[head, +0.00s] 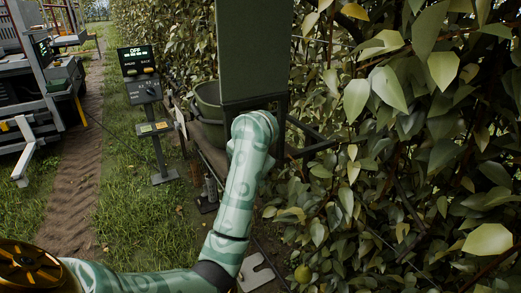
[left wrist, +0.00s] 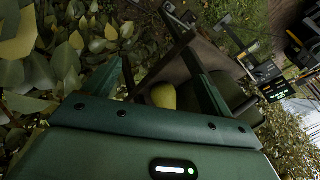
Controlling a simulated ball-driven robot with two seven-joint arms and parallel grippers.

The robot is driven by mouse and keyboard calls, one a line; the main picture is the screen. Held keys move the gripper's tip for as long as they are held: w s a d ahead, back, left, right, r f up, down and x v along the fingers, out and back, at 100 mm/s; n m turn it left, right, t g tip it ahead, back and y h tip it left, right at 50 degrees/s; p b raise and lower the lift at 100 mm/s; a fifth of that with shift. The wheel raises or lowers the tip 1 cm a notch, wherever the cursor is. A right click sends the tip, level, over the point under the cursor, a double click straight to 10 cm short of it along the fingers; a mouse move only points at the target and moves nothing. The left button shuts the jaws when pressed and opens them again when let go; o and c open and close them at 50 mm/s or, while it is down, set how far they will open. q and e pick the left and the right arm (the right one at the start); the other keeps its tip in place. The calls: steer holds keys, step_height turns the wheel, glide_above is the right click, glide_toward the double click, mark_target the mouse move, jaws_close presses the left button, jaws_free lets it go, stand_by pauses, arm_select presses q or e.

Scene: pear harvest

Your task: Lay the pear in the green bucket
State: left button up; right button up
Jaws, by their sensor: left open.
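The green bucket (head: 209,102) stands on a dark frame beside the hedge in the head view, partly hidden by a dark green panel. My left arm reaches up to this frame, and its hand is hidden there. In the left wrist view my left gripper (left wrist: 158,56) is open, with its two fingers apart. A yellow-green pear (left wrist: 163,96) shows between the fingers near their base, its lower part hidden by the gripper body. I cannot tell whether it rests on anything. A dark rounded shape beside the right finger may be the bucket. My right gripper is not in view.
The dark green panel (head: 253,50) rises above the frame. Leafy hedge (head: 400,150) fills the right side. A control post (head: 150,100) stands on the grass at left, with a machine (head: 30,70) beyond.

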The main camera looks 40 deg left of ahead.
arm_select(q)
steer(key=shift+n+t+h, duration=0.4)
steer(key=shift+n+h, duration=0.1)
steer(key=shift+h, duration=0.4)
steer(key=w+a+b, duration=0.1)
steer(key=w, duration=0.3)
steer(key=w+a+r+b, duration=0.1)
steer(key=w+a, duration=0.1)
steer(key=w, duration=0.1)
steer(key=w+a+b, duration=0.1)
steer(key=w+b, duration=0.1)
steer(key=w, duration=0.2)
steer(key=shift+w+a+r, duration=0.3)
steer(key=shift+r, duration=0.05)
steer(key=b+x, duration=0.1)
steer(key=x, duration=0.3)
steer(key=shift+w+f+b, duration=0.1)
steer(key=shift+f+b, duration=0.15)
steer(key=shift+b, duration=0.15)
steer(key=shift+w+a+f, duration=0.15)
steer(key=shift+f, duration=0.1)
steer(key=shift+r, duration=0.15)
steer(key=c, duration=1.1)
steer(key=shift+c, duration=0.6)
steer(key=shift+r, duration=0.1)
